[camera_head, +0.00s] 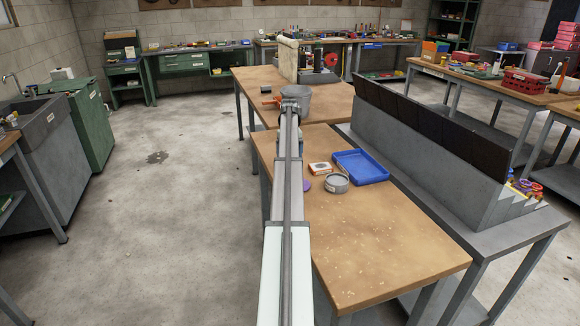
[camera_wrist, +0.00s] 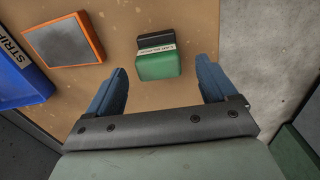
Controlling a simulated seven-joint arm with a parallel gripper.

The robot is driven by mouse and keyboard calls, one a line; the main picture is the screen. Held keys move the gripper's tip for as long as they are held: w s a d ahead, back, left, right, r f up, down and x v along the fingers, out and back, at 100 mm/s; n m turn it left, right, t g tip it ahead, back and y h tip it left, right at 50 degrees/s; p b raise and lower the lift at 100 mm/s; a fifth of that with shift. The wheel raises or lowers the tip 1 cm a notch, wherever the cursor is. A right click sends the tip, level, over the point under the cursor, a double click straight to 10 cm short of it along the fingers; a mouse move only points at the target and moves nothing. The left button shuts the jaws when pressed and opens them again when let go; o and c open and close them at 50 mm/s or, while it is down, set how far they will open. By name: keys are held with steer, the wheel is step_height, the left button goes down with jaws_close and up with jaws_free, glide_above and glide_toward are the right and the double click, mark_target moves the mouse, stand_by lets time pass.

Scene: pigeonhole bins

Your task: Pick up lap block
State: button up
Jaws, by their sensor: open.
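The lap block appears to be the small green block with a dark part and a white label (camera_wrist: 159,65) in the wrist view. It lies on the wooden table, and its label is too small to read surely. My gripper (camera_wrist: 160,68) is open, with one blue finger on the left of the block and one on the right. In this view there is a clear gap on both sides, and nothing is held. I cannot tell how far the fingertips are above the table. In the head view my arm hides the block and the fingers.
An orange-edged grey pad (camera_wrist: 65,40) and a blue tray (camera_wrist: 20,75) lie left of the block. The head view shows the tray (camera_head: 361,180), a round grey tin (camera_head: 337,183) and a purple disc (camera_head: 305,185). The table's near part (camera_head: 390,240) is clear.

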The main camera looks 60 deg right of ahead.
steer(key=shift+s+f, duration=0.1)
steer(key=shift+f, duration=2.3)
steer(key=shift+c, duration=0.3)
steer(key=c, duration=1.2)
